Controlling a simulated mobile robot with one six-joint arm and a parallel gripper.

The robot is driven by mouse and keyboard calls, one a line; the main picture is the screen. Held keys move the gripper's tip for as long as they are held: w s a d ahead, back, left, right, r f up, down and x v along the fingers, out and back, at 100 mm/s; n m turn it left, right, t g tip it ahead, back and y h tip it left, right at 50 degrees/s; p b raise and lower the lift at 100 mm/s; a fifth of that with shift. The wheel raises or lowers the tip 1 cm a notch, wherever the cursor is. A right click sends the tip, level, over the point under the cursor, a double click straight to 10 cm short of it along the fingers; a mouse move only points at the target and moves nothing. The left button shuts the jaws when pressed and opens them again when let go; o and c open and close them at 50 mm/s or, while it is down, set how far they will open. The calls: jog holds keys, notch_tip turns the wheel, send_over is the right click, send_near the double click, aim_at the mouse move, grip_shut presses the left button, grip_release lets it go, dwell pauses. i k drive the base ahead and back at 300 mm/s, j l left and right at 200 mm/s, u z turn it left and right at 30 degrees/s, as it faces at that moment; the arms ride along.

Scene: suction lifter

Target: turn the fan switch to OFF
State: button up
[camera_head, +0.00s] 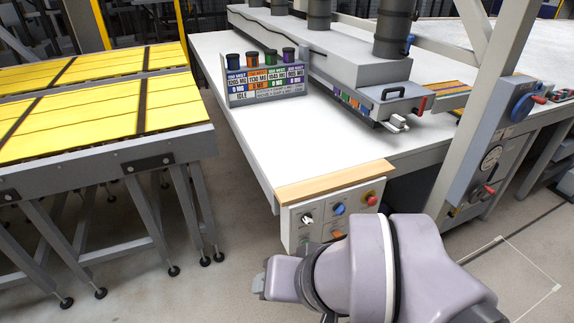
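A light control panel (288,232) is fixed under the wood-edged front of the white table. It carries a black-and-white knob (307,218), a blue knob (339,209) and a red button (371,198) on yellow, with an orange control (337,234) lower down. The labels are too small to read, so I cannot tell which one is the fan switch. My arm fills the bottom centre, in front of the panel's lower part.
A suction lifter (330,48) with dark hoses lies over the white table (230,62). A labelled rack (262,98) with several coloured caps stands beside it. A grey slanted post (487,115) rises at the right. Yellow-topped trestles (110,155) stand at the left, with open floor between.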

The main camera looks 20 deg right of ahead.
aim_at(339, 209)
jog(key=z, duration=0.85)
jog(key=i+j+u, duration=0.25)
jog(key=i, duration=0.2)
